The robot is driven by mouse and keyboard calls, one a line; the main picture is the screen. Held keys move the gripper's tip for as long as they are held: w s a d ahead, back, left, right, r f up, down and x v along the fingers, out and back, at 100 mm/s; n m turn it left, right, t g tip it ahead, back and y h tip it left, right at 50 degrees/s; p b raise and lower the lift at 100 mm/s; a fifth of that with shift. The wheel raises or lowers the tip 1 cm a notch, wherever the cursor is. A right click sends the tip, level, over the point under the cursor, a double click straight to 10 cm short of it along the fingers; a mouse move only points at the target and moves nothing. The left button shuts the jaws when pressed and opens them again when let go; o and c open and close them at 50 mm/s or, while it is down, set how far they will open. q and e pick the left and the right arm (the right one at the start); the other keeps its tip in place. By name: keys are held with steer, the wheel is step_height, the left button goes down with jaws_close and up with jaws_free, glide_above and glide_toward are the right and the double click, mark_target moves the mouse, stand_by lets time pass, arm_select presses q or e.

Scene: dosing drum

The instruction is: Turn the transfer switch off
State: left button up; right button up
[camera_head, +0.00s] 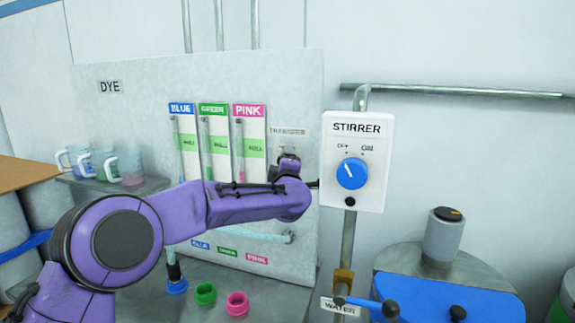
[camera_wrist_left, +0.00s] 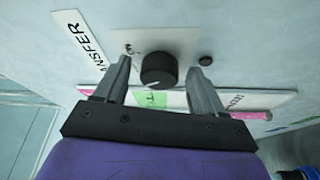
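The transfer switch is a black round knob (camera_wrist_left: 158,70) on a pale plate, below a sign (camera_wrist_left: 85,45) reading "TRANSFER" in the left wrist view. My left gripper (camera_wrist_left: 160,75) is open, with one finger on each side of the knob and a visible gap on both sides. I cannot tell how deep the fingertips reach or which way the knob points. In the head view my purple left arm crosses the panel, and my left gripper (camera_head: 288,163) is at the switch below the faint transfer label (camera_head: 288,131), covering most of it. My right gripper is out of view.
A stirrer box (camera_head: 357,150) with a blue dial (camera_head: 352,173) hangs just right of my left gripper. Blue, green and pink dye gauges (camera_head: 215,145) are on the panel to the left. A small black button (camera_wrist_left: 206,60) sits beside the knob. A blue drum lid (camera_head: 440,290) is lower right.

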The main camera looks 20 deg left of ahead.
arm_select(q)
steer(key=b+v, duration=0.5)
steer(key=v, duration=0.5)
steer(key=shift+s, duration=0.25)
steer(key=shift+d+f, duration=0.15)
